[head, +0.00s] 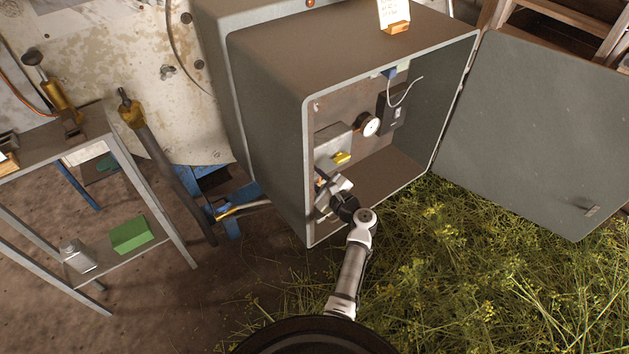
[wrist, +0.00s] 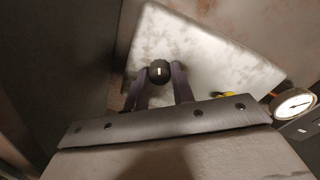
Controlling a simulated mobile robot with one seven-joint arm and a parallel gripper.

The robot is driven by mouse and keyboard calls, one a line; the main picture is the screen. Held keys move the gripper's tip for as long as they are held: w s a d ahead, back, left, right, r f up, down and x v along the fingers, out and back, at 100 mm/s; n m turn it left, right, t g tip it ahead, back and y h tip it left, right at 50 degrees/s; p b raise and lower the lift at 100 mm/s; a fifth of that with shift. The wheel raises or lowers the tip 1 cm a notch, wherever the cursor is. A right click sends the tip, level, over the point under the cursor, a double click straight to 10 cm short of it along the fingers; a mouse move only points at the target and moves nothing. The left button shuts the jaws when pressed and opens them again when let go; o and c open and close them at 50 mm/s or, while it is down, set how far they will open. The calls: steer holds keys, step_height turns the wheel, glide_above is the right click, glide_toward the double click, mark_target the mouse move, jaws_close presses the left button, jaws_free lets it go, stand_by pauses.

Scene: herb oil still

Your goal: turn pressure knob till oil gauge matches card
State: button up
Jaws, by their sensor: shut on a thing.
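The pressure knob (wrist: 160,72) is black and round with a white mark, on the pale, worn face of a box (wrist: 210,45). My gripper (wrist: 160,80) is shut on it, one dark finger on each side in the wrist view. In the head view my gripper (head: 326,192) reaches into the open grey cabinet, and the knob is hidden. The gauge (head: 370,125) has a white round face on the cabinet's back panel. It also shows at the right of the wrist view (wrist: 294,105); its reading is too small to tell. The card (head: 392,12) stands on the cabinet top, its writing unreadable.
The grey cabinet (head: 265,80) has its door (head: 550,120) swung open to the right. Inside, a black box (head: 391,112) with a pale cable sits beside the gauge. A metal shelf table (head: 165,232) holding a green box (head: 131,235) stands left. Cut herbs (head: 470,260) cover the ground at right.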

steer(key=n+b, duration=0.9)
steer(key=n, duration=0.1)
steer(key=shift+n+h+b, duration=0.3)
steer(key=shift+h+b, duration=0.05)
steer(key=shift+h, duration=0.05)
stand_by(0.3)
steer(key=o, duration=1)
steer(key=p+v, duration=0.2)
steer(key=v, duration=1.1)
steer(key=shift+s+d, duration=0.15)
steer(key=shift+s, duration=0.25)
